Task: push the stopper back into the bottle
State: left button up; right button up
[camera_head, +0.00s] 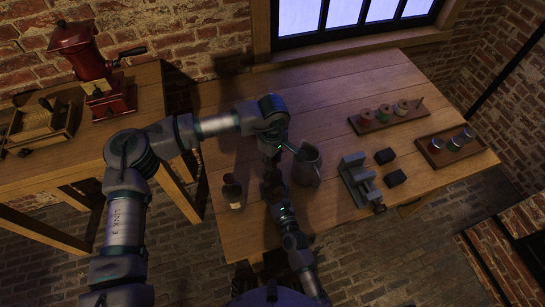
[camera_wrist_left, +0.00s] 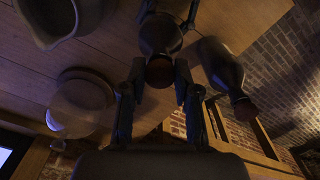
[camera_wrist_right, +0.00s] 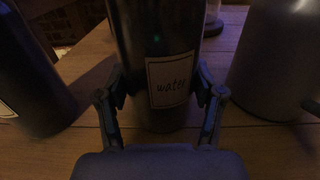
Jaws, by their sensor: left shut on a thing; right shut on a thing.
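The dark water bottle (camera_wrist_right: 170,45) stands upright on the table, its "water" label facing my right wrist. My right gripper (camera_wrist_right: 160,95) is shut around its body. In the left wrist view, the bottle (camera_wrist_left: 160,32) is seen from above. The dark stopper (camera_wrist_left: 159,72) lies between the fingertips of my left gripper (camera_wrist_left: 160,80), which is shut on it over the bottle's top. Whether the stopper sits in the neck cannot be told. In the head view, my left gripper (camera_head: 271,152) and right gripper (camera_head: 273,188) mostly hide the bottle.
Another dark bottle (camera_head: 232,192) stands to the left, close by. A grey pitcher (camera_head: 307,166) stands close on the right. A clear glass jar (camera_wrist_left: 82,102) shows in the left wrist view. A vise (camera_head: 358,178) and spool racks (camera_head: 388,115) are farther right. The back of the table is clear.

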pick_arm(q)
jog(key=shift+f, duration=0.15)
jog(key=o, duration=0.8)
notch_tip(320, 180, up, 12)
jog(key=shift+f, duration=0.1)
pick_arm(e)
jog(key=o, duration=1.8)
jog(key=shift+c, duration=0.2)
jog(key=shift+s, duration=0.1)
